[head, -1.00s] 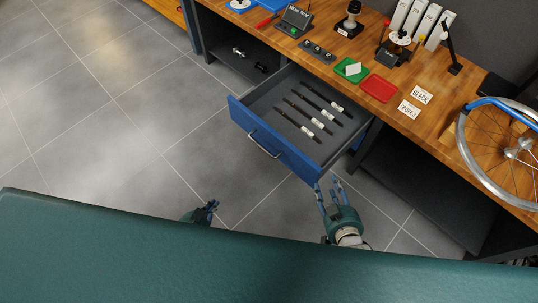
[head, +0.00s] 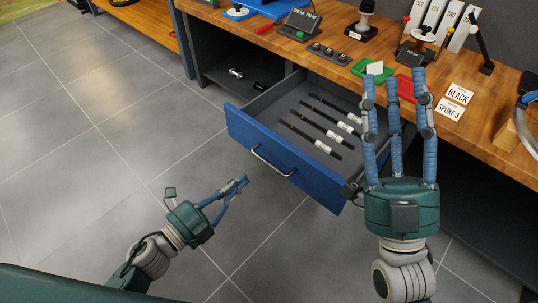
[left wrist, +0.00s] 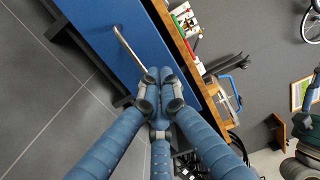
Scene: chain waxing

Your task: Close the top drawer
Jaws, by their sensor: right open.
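The top drawer (head: 283,160) stands pulled out from under the workbench. Its blue front carries a metal bar handle (head: 272,163), and several dark labelled rods lie inside. The blue front (left wrist: 100,30) and handle (left wrist: 128,46) also show in the left wrist view. My left gripper (head: 241,184) is in front of the drawer, below the handle and apart from it. In the left wrist view its fingers (left wrist: 159,77) meet at the tips with nothing visible between them. My right gripper (head: 394,85) is open and empty, fingers up, covering part of the drawer's right side and the bench edge.
The wooden bench top (head: 325,42) holds a green tray (head: 368,72), a red tray (head: 408,86), label cards (head: 455,97) and small devices. An open shelf (head: 230,60) is left of the drawer. The grey tiled floor (head: 110,130) is clear at left.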

